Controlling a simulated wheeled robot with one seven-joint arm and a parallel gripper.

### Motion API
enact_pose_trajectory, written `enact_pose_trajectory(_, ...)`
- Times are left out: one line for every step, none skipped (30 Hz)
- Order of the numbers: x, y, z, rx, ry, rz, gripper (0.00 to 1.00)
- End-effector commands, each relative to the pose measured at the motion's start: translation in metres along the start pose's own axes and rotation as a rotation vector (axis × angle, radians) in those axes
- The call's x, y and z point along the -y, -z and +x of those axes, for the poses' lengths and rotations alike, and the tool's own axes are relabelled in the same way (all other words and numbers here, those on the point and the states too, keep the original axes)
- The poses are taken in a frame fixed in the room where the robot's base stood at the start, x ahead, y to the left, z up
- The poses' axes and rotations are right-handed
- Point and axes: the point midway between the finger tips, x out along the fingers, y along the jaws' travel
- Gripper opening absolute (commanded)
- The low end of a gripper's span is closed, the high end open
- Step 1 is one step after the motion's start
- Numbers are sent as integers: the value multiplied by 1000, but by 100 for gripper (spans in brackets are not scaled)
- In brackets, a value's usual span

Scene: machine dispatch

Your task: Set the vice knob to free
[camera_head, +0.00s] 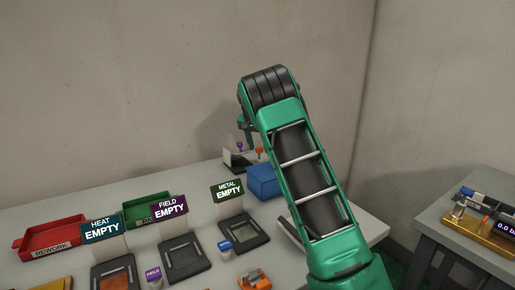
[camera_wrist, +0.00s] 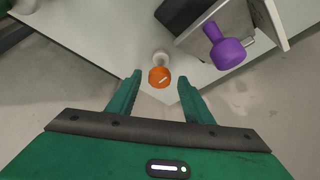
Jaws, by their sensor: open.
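In the wrist view an orange knob (camera_wrist: 159,77) with a white mark line on its face sits at the end of a short pale stem. My gripper (camera_wrist: 160,75) is open, and its two green fingers stand on either side of the orange knob in the picture. I cannot tell whether they touch it. A purple knob (camera_wrist: 228,50) is to the right, outside the fingers. In the head view the small orange knob (camera_head: 259,150) and purple knob (camera_head: 239,147) show at the table's back, by a blue block (camera_head: 264,182). No knob label is readable.
The pale table (camera_head: 190,186) carries a red tray (camera_head: 52,238), a green tray (camera_head: 148,207) and pads with HEAT (camera_head: 101,229), FIELD (camera_head: 171,209) and METAL (camera_head: 228,190) signs, all reading EMPTY. A bench with a brass-coloured device (camera_head: 480,228) stands at right.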

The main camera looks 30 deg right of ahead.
Motion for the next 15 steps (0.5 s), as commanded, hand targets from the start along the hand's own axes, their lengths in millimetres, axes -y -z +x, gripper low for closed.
enact_pose_trajectory(0, 0, 0, 0, 0, 0, 46)
enact_pose_trajectory(0, 0, 0, 0, 0, 0, 44)
enact_pose_trajectory(0, 0, 0, 0, 0, 0, 34)
enact_pose_trajectory(0, 0, 0, 0, 0, 0, 27)
enact_pose_trajectory(0, 0, 0, 0, 0, 0, 20)
enact_pose_trajectory(0, 0, 0, 0, 0, 0, 11)
enact_pose_trajectory(0, 0, 0, 0, 0, 0, 5)
enact_pose_trajectory(0, 0, 0, 0, 1, 0, 5)
enact_pose_trajectory(-2, 3, 1, -1, 1, 0, 5)
enact_pose_trajectory(-1, 2, 0, -1, 1, -1, 5)
enact_pose_trajectory(0, 2, 0, -1, 2, -1, 5)
enact_pose_trajectory(0, 1, 0, -1, 2, -2, 5)
enact_pose_trajectory(0, 1, 0, -1, 3, -4, 5)
enact_pose_trajectory(0, 1, 0, -2, 5, -7, 5)
enact_pose_trajectory(0, 1, -1, -2, 7, -13, 5)
